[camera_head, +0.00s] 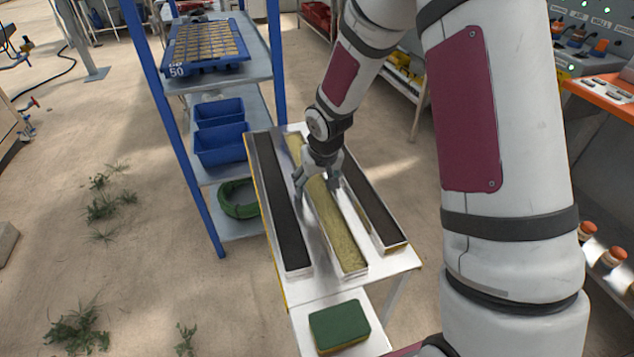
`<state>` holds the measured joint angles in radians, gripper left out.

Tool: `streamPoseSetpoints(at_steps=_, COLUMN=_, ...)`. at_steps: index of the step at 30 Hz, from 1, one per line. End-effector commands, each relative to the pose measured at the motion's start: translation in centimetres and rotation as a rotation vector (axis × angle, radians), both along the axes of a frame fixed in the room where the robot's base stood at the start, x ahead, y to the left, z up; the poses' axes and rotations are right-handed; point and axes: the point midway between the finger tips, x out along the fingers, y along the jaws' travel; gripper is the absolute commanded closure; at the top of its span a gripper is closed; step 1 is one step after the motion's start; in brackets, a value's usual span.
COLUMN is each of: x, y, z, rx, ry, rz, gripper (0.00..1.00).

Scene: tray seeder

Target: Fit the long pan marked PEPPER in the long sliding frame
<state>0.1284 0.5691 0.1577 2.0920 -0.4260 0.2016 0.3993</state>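Three long narrow metal pans lie side by side on a white stand. The middle pan (341,237) holds pale yellow grains. The left pan (282,215) and the right pan (371,209) hold dark contents. I can read no PEPPER mark on any of them. My gripper (318,189) points down at the middle pan, its fingers spread to either side of it about halfway along. I cannot tell whether the fingers press on the pan's walls. The gripper hides part of the pan. I cannot make out the long sliding frame in this view.
A blue-posted rack at the left holds a seedling tray (205,42) marked 50, blue bins (220,145) and a green hose coil (238,199). A green and yellow sponge (339,326) lies on the stand's lower shelf. An orange-edged bench (602,92) stands at the right.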

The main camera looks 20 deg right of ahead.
Motion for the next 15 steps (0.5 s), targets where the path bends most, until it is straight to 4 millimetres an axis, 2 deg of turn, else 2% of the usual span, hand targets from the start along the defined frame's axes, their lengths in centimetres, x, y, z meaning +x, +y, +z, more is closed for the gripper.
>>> streamPoseSetpoints(at_steps=9, x=0.0, y=0.0, z=0.4, rx=0.000, ry=-0.001, rz=0.000, gripper=0.30)
streamPoseSetpoints(at_steps=15, x=-0.8, y=0.0, z=3.5, rx=0.000, ry=-0.005, rz=-0.001, gripper=0.30)
